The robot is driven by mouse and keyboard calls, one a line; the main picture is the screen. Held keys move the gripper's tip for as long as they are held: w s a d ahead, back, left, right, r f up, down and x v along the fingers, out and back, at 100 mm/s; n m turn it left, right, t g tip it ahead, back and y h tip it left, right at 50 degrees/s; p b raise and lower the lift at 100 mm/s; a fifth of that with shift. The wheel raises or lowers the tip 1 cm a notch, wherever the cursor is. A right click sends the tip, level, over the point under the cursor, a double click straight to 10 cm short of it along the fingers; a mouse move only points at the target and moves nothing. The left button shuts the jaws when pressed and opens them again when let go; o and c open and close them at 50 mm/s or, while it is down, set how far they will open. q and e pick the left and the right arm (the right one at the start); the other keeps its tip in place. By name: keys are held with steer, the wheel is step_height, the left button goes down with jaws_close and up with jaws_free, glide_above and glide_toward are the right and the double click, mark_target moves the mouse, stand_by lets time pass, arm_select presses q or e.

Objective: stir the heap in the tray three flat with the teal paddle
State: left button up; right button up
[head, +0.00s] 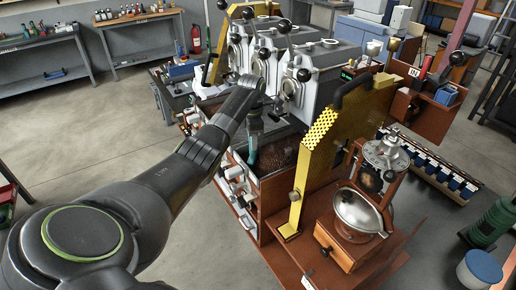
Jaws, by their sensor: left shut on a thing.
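My left arm reaches in from the left, and my left gripper (255,122) points down beside the front of the sample roaster. It is shut on the teal paddle (252,152), which hangs downward below the fingers. The paddle's lower end is at the left side of a heap of dark brown beans (280,155) in the nearest tray. I cannot tell whether the paddle touches the beans. The yellow perforated plate hides part of the tray's right side. My right gripper is not in view.
The roaster's grey drum housings (318,72) stand right behind the trays. The yellow perforated plate (322,128) rises to the right of the heap. A hand grinder with a metal bowl (358,212) stands nearer. Open floor (70,140) lies to the left.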

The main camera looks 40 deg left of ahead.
arm_select(q)
steer(key=shift+w+a, duration=0.2)
steer(key=shift+a, duration=0.2)
steer(key=shift+r, duration=0.1)
steer(key=shift+s+d+r+p, duration=0.1)
steer(key=shift+d+p, duration=0.15)
steer(key=shift+p, duration=0.1)
steer(key=shift+s+d+r+p, duration=0.1)
steer(key=shift+s+d+p, duration=0.25)
steer(key=shift+d+p, duration=0.6)
steer(key=d, duration=0.1)
steer(key=s+d, duration=0.1)
steer(key=d, duration=0.1)
steer(key=s+d, duration=0.1)
steer(key=shift+s+d+f, duration=0.1)
steer(key=shift+d+f, duration=0.15)
steer(key=shift+d, duration=0.05)
steer(key=shift+a, duration=0.1)
